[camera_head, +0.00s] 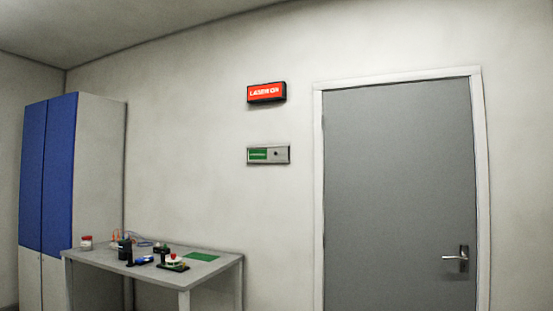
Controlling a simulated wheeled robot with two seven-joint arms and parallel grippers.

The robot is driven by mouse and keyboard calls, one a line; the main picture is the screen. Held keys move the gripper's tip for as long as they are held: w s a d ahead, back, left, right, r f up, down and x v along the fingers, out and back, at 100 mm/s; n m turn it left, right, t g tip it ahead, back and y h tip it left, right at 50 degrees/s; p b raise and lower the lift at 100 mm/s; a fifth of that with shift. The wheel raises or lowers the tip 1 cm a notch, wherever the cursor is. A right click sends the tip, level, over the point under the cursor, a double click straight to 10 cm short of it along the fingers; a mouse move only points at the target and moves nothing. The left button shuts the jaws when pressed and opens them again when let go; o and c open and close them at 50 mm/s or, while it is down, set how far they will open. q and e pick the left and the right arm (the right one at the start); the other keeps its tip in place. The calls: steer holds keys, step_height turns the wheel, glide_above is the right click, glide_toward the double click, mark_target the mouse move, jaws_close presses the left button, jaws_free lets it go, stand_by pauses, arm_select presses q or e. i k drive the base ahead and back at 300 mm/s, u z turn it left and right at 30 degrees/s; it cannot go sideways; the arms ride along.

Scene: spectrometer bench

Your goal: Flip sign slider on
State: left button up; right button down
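The sign slider (269,155) is a small grey panel on the wall, left of the door. A green plate fills its left part, and a small dark knob (276,154) sits right of the green. Above it hangs a red box sign (266,92) with white lettering that reads "LASER ON". Neither of my grippers shows in the head view.
A grey door (400,190) with a lever handle (456,258) is at the right. A small table (215,262) stands below left of the slider, with several small items on it. A blue and white cabinet (100,150) stands at the far left. The wall around the slider is clear.

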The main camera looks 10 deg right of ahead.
mark_target(278, 153)
steer(key=i, duration=1.1)
steer(key=z, duration=0.9)
steer(key=i, duration=1.65)
steer(key=u, duration=0.8)
steer(key=i, duration=1)
steer(key=u, duration=0.05)
